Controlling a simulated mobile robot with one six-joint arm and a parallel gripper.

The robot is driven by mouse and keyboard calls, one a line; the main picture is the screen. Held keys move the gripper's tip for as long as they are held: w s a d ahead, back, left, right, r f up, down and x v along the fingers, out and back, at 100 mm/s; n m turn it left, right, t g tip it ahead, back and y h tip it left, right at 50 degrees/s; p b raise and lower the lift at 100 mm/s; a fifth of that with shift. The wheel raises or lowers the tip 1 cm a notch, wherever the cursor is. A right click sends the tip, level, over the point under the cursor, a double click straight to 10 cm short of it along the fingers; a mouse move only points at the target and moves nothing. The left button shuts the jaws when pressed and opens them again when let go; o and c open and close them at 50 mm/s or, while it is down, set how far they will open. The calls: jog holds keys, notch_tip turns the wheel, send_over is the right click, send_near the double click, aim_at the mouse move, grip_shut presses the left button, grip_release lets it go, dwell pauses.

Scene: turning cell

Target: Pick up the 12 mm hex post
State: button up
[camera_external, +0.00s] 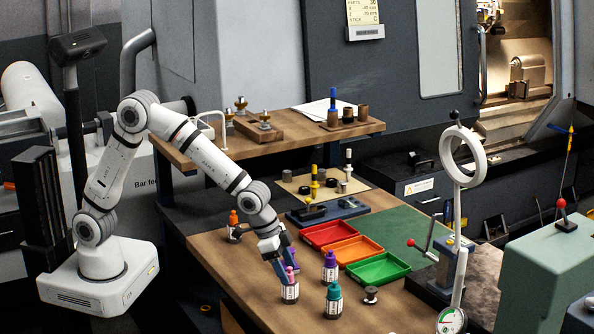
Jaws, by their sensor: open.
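I cannot single out the 12 mm hex post at this size. A short dark knobbed piece (371,294) stands alone at the front of the bench. My gripper (287,268) is open and points down over the front of the bench, its fingers at the pink top of a small labelled bottle (290,292). I cannot tell whether they touch it.
Bottles with purple (330,267), teal (333,300) and orange (234,226) tops stand around my gripper. Red (329,235), orange (355,249) and green (378,269) trays lie to the right. A raised wooden shelf (300,137) is behind; a dial stand (459,240) is at right.

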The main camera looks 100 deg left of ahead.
aim_at(290, 288)
jog(key=p+x, duration=0.1)
jog(key=x, duration=0.4)
jog(key=shift+a+f+p, duration=0.15)
jog(key=shift+p, duration=0.15)
jog(key=shift+s, duration=0.1)
jog(key=shift+c, duration=0.5)
grip_shut()
